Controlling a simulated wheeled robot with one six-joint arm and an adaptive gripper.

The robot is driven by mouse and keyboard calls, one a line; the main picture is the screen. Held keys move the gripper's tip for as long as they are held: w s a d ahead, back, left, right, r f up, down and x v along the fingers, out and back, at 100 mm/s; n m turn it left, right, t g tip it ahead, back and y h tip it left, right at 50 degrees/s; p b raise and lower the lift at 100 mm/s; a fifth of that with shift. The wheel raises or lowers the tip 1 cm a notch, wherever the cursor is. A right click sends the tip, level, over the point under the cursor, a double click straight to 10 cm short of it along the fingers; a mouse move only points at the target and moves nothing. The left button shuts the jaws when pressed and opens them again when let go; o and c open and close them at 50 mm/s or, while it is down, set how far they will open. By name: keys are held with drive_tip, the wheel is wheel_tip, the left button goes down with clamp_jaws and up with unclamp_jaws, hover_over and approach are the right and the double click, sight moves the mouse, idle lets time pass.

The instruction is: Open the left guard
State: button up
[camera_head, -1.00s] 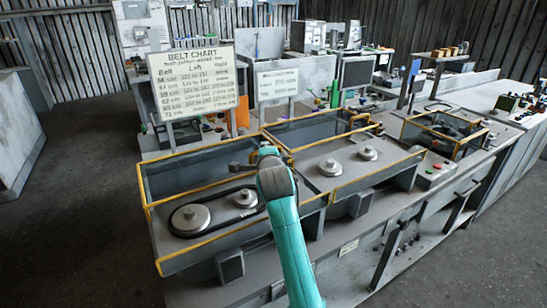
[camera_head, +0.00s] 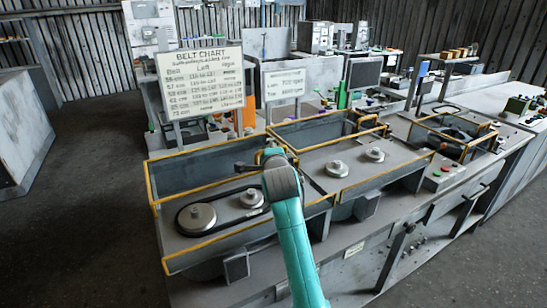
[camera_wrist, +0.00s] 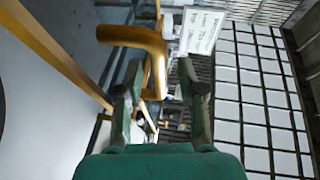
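The left guard (camera_head: 205,172) is a yellow-edged frame with dark see-through panels around a station with two pulleys and a black belt. A panel stands behind the pulleys; whether a clear cover also lies over them I cannot tell. Its yellow handle (camera_wrist: 138,36) is large in the wrist view, and its bent end reaches down between the fingers. My gripper (camera_head: 248,167) is at the right end of the left guard, partly hidden by my own wrist. In the wrist view my gripper (camera_wrist: 161,66) has its fingers apart, with no clear grip on the handle.
A middle guard (camera_head: 325,132) with two pulleys (camera_head: 338,168) stands directly to the right, and a smaller yellow-framed guard (camera_head: 452,132) farther right. A belt chart (camera_head: 201,80) and a second sign (camera_head: 281,84) stand behind. The floor (camera_head: 90,200) at left is clear.

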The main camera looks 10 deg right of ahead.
drive_tip(key=s+r, duration=0.2)
drive_tip(key=s, duration=0.9)
drive_tip(key=shift+a, duration=0.45)
